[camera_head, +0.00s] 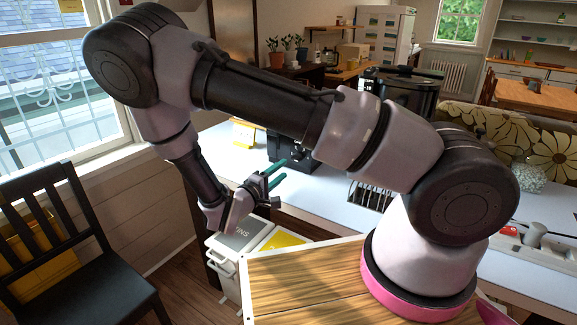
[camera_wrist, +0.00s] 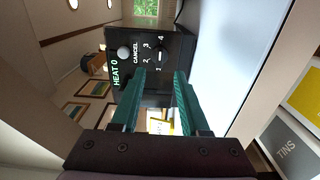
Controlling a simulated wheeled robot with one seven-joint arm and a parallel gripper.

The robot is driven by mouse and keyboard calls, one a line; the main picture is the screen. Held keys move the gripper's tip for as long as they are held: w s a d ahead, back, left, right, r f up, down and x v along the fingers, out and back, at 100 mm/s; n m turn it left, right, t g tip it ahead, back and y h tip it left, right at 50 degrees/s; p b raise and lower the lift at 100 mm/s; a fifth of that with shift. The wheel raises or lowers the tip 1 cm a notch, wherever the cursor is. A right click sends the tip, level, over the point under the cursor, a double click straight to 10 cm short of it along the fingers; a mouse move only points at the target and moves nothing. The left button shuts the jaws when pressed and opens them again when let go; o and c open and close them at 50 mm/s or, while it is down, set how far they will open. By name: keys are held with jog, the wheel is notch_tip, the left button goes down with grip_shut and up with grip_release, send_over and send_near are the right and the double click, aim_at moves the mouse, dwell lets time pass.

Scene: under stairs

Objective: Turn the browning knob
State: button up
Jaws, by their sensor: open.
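A black toaster (camera_head: 278,148) stands on the white counter, partly hidden behind my arm in the head view. In the wrist view, its control face (camera_wrist: 112,72) appears sideways, with "HEAT 0", a round grey "CANCEL" button (camera_wrist: 124,53) and the dark browning knob (camera_wrist: 163,55) beside the numbers 1 to 4. My gripper (camera_head: 276,174) has two green fingers and is open and empty. In the wrist view, its fingertips (camera_wrist: 160,74) are spread toward the knob, and the knob shows between and beyond them. I cannot tell the exact gap; contact is not visible.
The white counter (camera_head: 330,190) runs to the right, with a wire rack (camera_head: 370,195) on it. Grey and yellow lidded bins (camera_head: 240,236) are below my gripper; one is marked "TINS". A black chair (camera_head: 75,255) stands at left. A wooden top (camera_head: 300,285) is in front.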

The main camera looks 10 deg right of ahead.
jog(key=v, duration=0.4)
jog(key=shift+s+a, duration=0.1)
jog(key=s+d+r+m+g+y, duration=0.2)
jog(key=s+d+r+m+g, duration=0.1)
jog(key=d+r+m+g, duration=0.3)
jog(key=s+d+r+m+g+y, duration=0.3)
jog(key=d+r+g, duration=0.35)
jog(key=r, duration=0.25)
jog(key=s+d+r+m+t+y, duration=0.1)
jog(key=s+r+m+t+y, duration=0.1)
jog(key=r, duration=0.8)
jog(key=s+r+m+t+y, duration=0.2)
jog(key=s+r+t+y, duration=0.3)
jog(key=r, duration=0.5)
jog(key=s+y, duration=0.1)
jog(key=y, duration=0.1)
jog(key=shift+s+d+r+y, duration=0.3)
jog(key=shift+d+r+y, duration=0.05)
jog(key=shift+r+y, duration=0.05)
